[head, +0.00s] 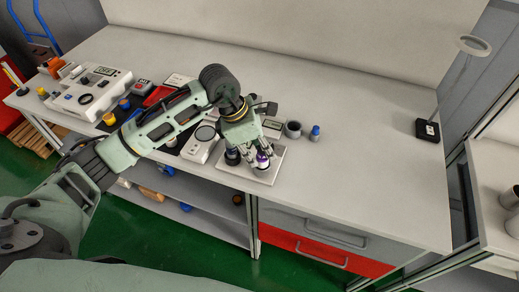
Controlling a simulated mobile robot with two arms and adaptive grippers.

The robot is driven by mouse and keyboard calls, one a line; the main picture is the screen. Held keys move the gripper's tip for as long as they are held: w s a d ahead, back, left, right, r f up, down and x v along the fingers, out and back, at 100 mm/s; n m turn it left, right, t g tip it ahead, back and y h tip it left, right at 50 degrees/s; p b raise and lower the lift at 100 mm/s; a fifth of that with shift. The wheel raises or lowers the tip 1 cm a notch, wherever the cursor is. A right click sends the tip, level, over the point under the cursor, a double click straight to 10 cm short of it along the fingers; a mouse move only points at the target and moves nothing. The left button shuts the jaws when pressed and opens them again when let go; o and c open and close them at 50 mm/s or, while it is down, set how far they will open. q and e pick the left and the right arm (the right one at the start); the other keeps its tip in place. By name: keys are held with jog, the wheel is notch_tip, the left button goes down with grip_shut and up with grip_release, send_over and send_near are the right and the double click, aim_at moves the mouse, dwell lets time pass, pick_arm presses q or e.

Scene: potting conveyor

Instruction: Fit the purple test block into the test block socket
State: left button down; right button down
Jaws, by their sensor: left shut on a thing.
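My left gripper (249,152) reaches down over a pale plate (262,178) near the front edge of the bench. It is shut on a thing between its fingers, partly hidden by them. The purple test block (263,161) shows as a small purple and white piece at the right finger, low over the plate. A dark round part (232,157) shows at the left finger. I cannot tell which part is the test block socket, nor whether the block touches the plate. My right gripper is not in view.
A white device (201,145) stands left of the plate. A black-based lamp (427,130) stands at the right. The bench between is clear.

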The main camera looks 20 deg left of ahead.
pick_arm(q)
jog(key=shift+f+b, duration=0.95)
jog(key=shift+f, duration=0.1)
jog(key=c, duration=1.5)
grip_release()
jog(key=shift+o, duration=0.2)
jog(key=v, duration=1.2)
